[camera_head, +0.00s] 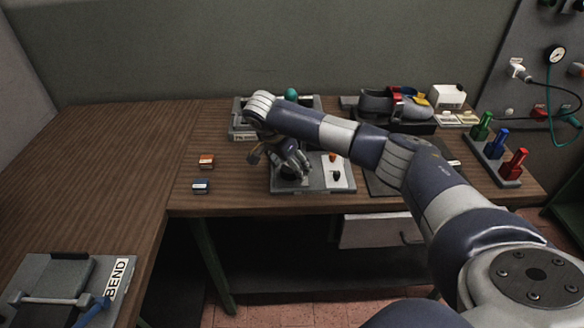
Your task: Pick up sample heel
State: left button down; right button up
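My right arm reaches in from the right, and its gripper (294,168) points down over the left part of a grey fixture plate (310,188) on the bench. A dark piece (290,176) shows below the fingers. It may be the sample heel, but the fingers cover much of it, and I cannot tell whether they touch it. Whether the fingers are open or shut is also unclear. A white card (344,178) with a small red-orange part and a small black part lies on the right of the plate. My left gripper is not in view.
Behind my arm is a grey device with a teal knob (291,94). A dark shoe-like fixture (390,106), a white box (447,96) and a rack with coloured handles (497,160) stand right. A BEND device (62,275) is front-left.

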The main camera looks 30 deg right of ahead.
jog(key=shift+a, duration=0.1)
jog(key=c, duration=1.2)
jog(key=shift+r, duration=0.1)
